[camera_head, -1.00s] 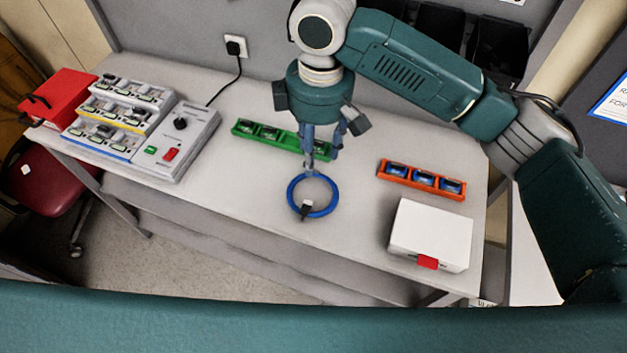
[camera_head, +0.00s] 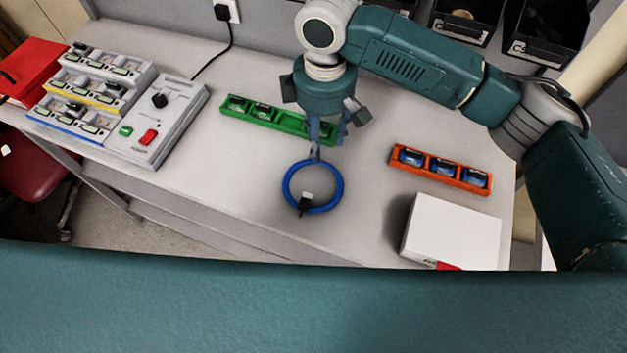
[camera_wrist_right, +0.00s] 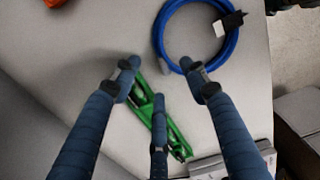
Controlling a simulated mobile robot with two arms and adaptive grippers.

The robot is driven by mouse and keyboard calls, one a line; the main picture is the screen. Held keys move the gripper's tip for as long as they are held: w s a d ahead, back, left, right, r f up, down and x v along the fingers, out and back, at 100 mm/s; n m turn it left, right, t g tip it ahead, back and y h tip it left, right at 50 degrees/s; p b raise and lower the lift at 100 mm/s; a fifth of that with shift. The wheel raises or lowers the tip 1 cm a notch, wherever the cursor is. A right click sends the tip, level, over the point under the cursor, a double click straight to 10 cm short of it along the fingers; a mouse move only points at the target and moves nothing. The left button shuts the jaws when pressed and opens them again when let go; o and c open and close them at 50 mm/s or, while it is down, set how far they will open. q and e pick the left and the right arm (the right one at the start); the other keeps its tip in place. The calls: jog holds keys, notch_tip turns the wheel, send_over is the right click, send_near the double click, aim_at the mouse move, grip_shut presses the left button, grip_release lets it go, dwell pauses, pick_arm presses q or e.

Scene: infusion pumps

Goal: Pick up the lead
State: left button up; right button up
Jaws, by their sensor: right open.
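The lead (camera_head: 340,188) is a blue coiled ring with a black and white plug end (camera_head: 305,203), lying on the grey table in the head view. It also shows at the top of the right wrist view (camera_wrist_right: 229,48). My right gripper (camera_head: 322,145) points down above the table at the far edge of the coil. In the right wrist view its three fingers (camera_wrist_right: 160,80) are spread and empty, with the right fingertip close to the coil. I cannot tell whether it touches the coil. My left gripper is not in view.
A green tray (camera_head: 262,118) lies just behind the coil, partly hidden by my right gripper. An orange tray (camera_head: 440,170) and a white box (camera_head: 452,232) are to the right. A grey control box (camera_head: 160,125) and tiered racks (camera_head: 95,88) stand left. The table left of the coil is clear.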

aim_at(323, 160)
jog(key=shift+s+f, duration=0.1)
jog(key=shift+f, duration=0.25)
jog(key=f, duration=0.1)
jog(key=f+p, duration=0.1)
jog(key=f, duration=0.1)
jog(key=f+p, duration=0.1)
jog(key=f, duration=0.1)
jog(key=shift+s+d, duration=0.15)
jog(key=shift+d, duration=0.1)
jog(key=shift+f, duration=0.25)
jog(key=c, duration=1)
grip_shut()
jog(key=shift+r, duration=0.55)
notch_tip(323, 160, up, 19)
jog(key=b, duration=0.3)
